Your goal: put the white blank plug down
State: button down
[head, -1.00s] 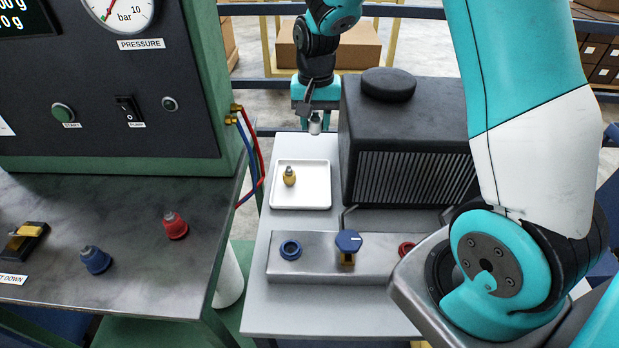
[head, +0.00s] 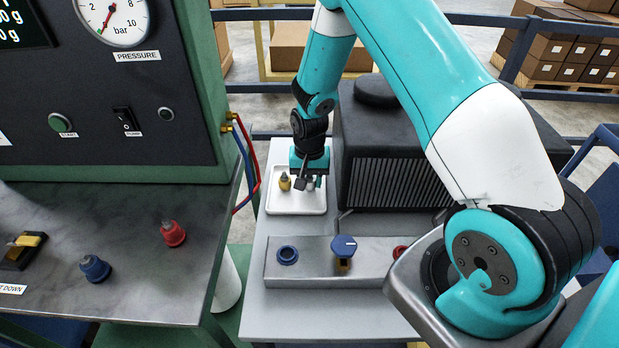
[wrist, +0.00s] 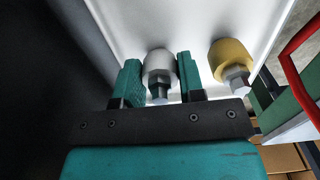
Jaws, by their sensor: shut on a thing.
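The white blank plug (wrist: 160,68) is between the two teal fingers of my gripper (wrist: 157,62) in the wrist view. My gripper (head: 309,183) is shut on it over the right part of the white tray (head: 296,211) in the head view. The plug is mostly hidden by the gripper there. It is low at the tray, but I cannot tell whether its base touches the tray floor. A yellow plug (head: 285,183) stands in the tray just left of my gripper. It also shows in the wrist view (wrist: 228,55), right of the white one and apart from it.
A black ribbed housing (head: 395,150) stands close right of the tray. In front is a metal block (head: 300,270) with a blue ring (head: 287,254), a blue knob (head: 343,246) and a red ring (head: 400,253). Blue and red hoses (head: 247,165) hang left of the tray.

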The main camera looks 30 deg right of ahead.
jog(key=c, duration=1.2)
grip_release()
jog(key=shift+f, duration=0.15)
jog(key=o, duration=0.5)
